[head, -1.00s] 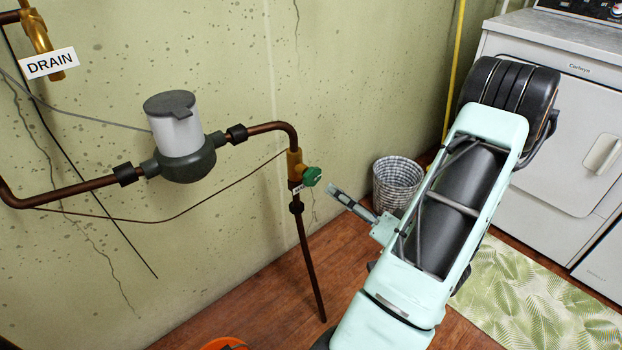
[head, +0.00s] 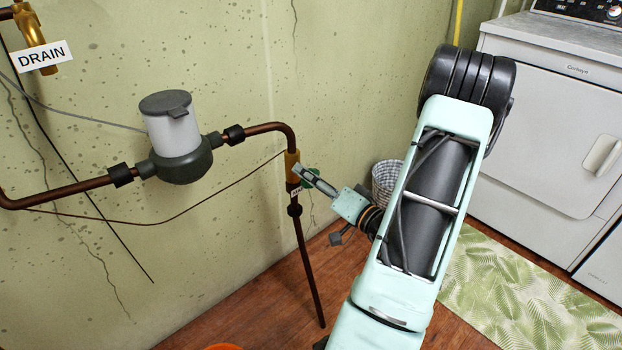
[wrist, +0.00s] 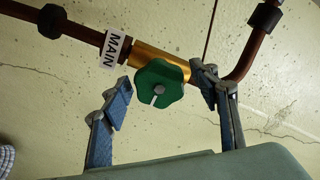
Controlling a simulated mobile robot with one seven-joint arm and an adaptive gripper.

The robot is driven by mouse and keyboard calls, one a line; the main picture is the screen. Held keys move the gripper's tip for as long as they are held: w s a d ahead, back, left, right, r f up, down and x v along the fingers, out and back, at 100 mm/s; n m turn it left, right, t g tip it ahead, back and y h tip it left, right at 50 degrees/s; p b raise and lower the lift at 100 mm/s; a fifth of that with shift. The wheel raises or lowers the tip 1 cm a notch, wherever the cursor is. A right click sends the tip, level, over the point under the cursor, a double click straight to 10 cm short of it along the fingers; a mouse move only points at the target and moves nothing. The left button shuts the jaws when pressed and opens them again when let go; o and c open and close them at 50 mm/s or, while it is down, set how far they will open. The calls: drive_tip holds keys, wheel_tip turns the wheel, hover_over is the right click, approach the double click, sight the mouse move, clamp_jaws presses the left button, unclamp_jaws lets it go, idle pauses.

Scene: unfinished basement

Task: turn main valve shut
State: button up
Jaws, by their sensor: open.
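The main valve has a green lobed knob (wrist: 159,86) on a brass body (wrist: 150,62), with a white MAIN tag (wrist: 114,47) on the pipe beside it. In the head view the knob (head: 312,176) is partly hidden behind my gripper (head: 306,174). In the wrist view my gripper (wrist: 163,95) is open, with one finger left of the knob and the other right of it. The right finger's tip is close to the brass body; I cannot tell whether it touches. A white mark on the knob's face points down and slightly left in the wrist view.
A water meter (head: 177,140) sits on the copper pipe to the left. A brass drain tap (head: 30,25) with a DRAIN tag (head: 42,57) is at upper left. A wire basket (head: 385,178) stands behind my arm. A white dryer (head: 550,130) stands at right.

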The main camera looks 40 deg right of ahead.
drive_tip(key=c, duration=1.2)
drive_tip(key=shift+m, duration=0.3)
